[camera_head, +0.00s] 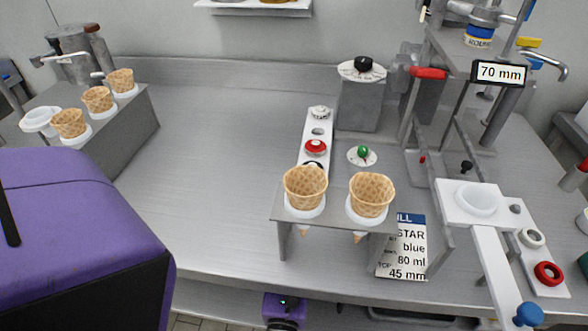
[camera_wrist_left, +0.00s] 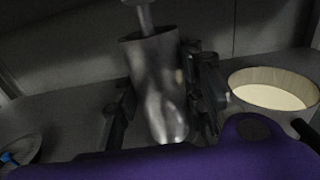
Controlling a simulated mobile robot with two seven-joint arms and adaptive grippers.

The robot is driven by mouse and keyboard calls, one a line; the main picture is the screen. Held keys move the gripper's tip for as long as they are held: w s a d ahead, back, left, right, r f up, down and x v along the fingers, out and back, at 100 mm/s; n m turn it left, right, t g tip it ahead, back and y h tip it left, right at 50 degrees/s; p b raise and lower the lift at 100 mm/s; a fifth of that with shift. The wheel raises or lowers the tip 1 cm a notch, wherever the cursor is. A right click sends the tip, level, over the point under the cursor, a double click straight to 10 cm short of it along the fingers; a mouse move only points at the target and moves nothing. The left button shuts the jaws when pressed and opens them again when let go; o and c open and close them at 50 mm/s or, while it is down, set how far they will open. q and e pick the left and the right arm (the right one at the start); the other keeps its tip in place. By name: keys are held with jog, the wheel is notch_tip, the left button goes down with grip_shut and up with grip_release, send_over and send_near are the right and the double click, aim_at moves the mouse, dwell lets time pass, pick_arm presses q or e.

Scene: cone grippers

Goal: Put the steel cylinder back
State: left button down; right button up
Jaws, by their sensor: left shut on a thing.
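The steel cylinder (camera_wrist_left: 152,75) is upright with a slight tilt in the left wrist view. My left gripper (camera_wrist_left: 163,88) is shut on it, with a dark finger on each side. A thin metal rod (camera_wrist_left: 146,16) shows at the cylinder's top; I cannot tell whether it is attached. In the head view my purple left arm fills the lower left, and the gripper and the held cylinder cannot be made out there.
A round pan with cream-coloured contents (camera_wrist_left: 272,92) stands right of the cylinder. Waffle cones sit in a left rack (camera_head: 120,135) and a front stand (camera_head: 336,220). A press frame marked 70 mm (camera_head: 500,73) stands right. The counter (camera_head: 220,150) is clear at middle left.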

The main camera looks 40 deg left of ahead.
pick_arm(q)
notch_tip(320, 180, down, 4)
jog(key=shift+f+b, duration=0.2)
jog(key=shift+b, duration=0.25)
notch_tip(320, 180, down, 4)
jog(key=shift+f+b, duration=0.25)
jog(key=shift+b, duration=0.3)
jog(key=shift+f, duration=0.1)
pick_arm(e)
jog(key=shift+s+d+f, duration=0.1)
jog(key=shift+s+f, duration=0.1)
jog(key=shift+f, duration=0.25)
jog(key=shift+s+f, duration=0.15)
jog(key=shift+f, duration=0.3)
pick_arm(q)
jog(key=shift+f, duration=0.15)
jog(key=c, duration=1.6)
grip_release()
jog(key=shift+s+f, duration=0.1)
jog(key=shift+f, duration=0.1)
jog(key=o, duration=0.5)
jog(key=shift+r, duration=0.1)
pick_arm(e)
jog(key=shift+s+f, duration=0.2)
jog(key=shift+f, duration=0.05)
